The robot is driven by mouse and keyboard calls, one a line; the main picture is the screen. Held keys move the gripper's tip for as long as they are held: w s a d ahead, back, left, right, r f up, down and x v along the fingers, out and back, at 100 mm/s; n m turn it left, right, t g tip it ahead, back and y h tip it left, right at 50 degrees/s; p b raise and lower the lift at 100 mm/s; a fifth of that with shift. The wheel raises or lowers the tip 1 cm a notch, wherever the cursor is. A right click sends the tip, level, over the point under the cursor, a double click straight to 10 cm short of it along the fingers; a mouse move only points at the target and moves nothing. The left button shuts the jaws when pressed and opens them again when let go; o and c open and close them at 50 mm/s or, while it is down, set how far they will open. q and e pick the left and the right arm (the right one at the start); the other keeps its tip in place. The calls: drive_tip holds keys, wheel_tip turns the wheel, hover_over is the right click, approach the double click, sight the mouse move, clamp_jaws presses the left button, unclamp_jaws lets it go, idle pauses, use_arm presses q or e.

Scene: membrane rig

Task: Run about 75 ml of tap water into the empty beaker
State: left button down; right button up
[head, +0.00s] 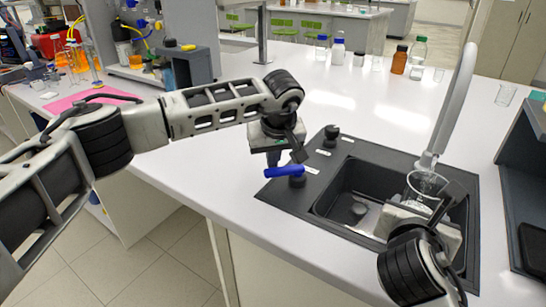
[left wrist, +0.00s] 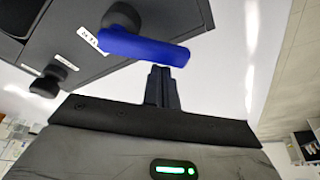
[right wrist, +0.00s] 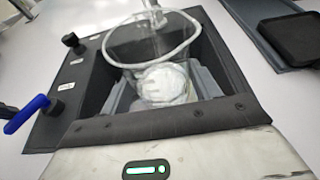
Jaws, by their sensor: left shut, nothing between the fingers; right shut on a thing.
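The clear beaker (head: 424,186) is in the sink under the tap spout (head: 428,160). My right gripper (head: 418,213) is shut on it; in the right wrist view the beaker (right wrist: 150,45) looks upright, its rim open. A faint clear streak, apparently water, shows below the spout (right wrist: 152,8). The beaker's lower part looks whitish; the water level cannot be read. The blue tap lever (head: 284,171) is on a black knob at the sink's left front corner. My left gripper (left wrist: 160,77) is shut and empty, its fingertips right beside the lever (left wrist: 145,47).
The black sink (head: 345,185) is set into the white bench. Bottles (head: 400,60) stand farther back. A dark tray (right wrist: 290,38) is right of the sink.

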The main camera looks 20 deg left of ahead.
sight(274, 172)
use_arm(q)
drive_tip(key=shift+s+d+n, duration=0.15)
drive_tip(key=shift+s+n, duration=0.2)
drive_tip(key=shift+n, duration=0.25)
drive_tip(key=s+n, duration=0.1)
drive_tip(key=n, duration=0.1)
drive_tip(key=d+n+g+y, duration=0.1)
drive_tip(key=n, duration=0.1)
drive_tip(key=shift+s, duration=0.35)
drive_tip(key=shift+s+d+n, duration=0.15)
drive_tip(key=shift+s+n, duration=0.15)
drive_tip(key=shift+n, duration=0.1)
drive_tip(key=shift+s+d, duration=0.25)
drive_tip(key=shift+d, duration=0.05)
drive_tip(key=shift+s+d, duration=0.15)
